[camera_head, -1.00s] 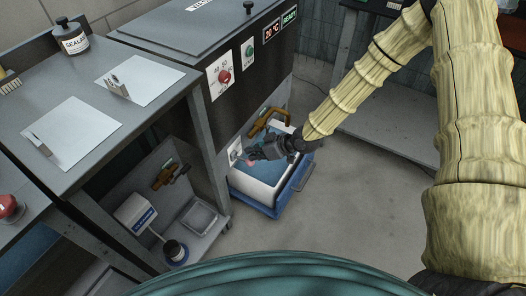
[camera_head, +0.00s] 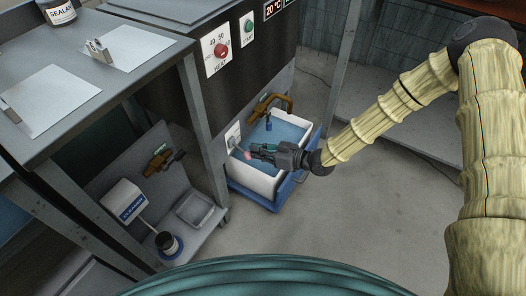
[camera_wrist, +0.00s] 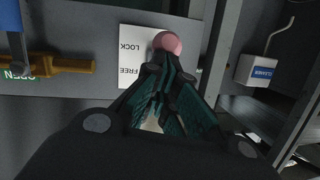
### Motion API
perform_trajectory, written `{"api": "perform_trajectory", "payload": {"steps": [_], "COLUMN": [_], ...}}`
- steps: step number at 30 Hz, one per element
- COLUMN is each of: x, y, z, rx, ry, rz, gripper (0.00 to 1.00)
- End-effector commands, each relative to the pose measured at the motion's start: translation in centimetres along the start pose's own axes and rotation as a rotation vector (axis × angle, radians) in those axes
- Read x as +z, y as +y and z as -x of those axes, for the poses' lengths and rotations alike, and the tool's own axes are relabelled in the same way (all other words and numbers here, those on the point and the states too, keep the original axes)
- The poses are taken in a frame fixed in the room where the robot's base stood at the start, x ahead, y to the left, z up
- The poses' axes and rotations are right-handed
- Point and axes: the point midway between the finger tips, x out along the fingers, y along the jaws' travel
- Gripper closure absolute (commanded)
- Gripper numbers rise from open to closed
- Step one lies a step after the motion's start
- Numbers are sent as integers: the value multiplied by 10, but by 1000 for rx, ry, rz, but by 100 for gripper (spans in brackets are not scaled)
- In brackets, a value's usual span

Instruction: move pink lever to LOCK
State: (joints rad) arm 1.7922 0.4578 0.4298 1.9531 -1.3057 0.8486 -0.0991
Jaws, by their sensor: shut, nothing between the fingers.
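The pink lever's round knob (camera_wrist: 168,43) shows just beyond my fingertips in the wrist view. Its arm is mostly hidden. Beside it is a white label (camera_wrist: 131,58) that reads LOCK and FREE, upside down in this view. The knob appears level with the word LOCK, but the angle makes the exact lever position hard to tell. In the head view the knob (camera_head: 247,155) is small, at the tip of my gripper (camera_head: 254,150). My gripper is shut and empty, its fingertips (camera_wrist: 157,70) close to the knob; contact cannot be told.
A water-filled white basin in a blue tray (camera_head: 267,196) lies under my gripper. A brass tap (camera_head: 270,103) is behind it. A rack post (camera_head: 204,130) and a cleaner dispenser (camera_head: 124,201) stand to the left. The floor at right is clear.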

Motion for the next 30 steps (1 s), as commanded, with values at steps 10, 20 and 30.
{"api": "perform_trajectory", "payload": {"steps": [10, 20, 30], "x": [1, -5, -28], "y": [0, 0, 0], "z": [0, 4, 38], "rx": [0, -1, -6], "ry": [-1, -1, -3], "rz": [0, 0, 1], "gripper": [100, 100, 100]}}
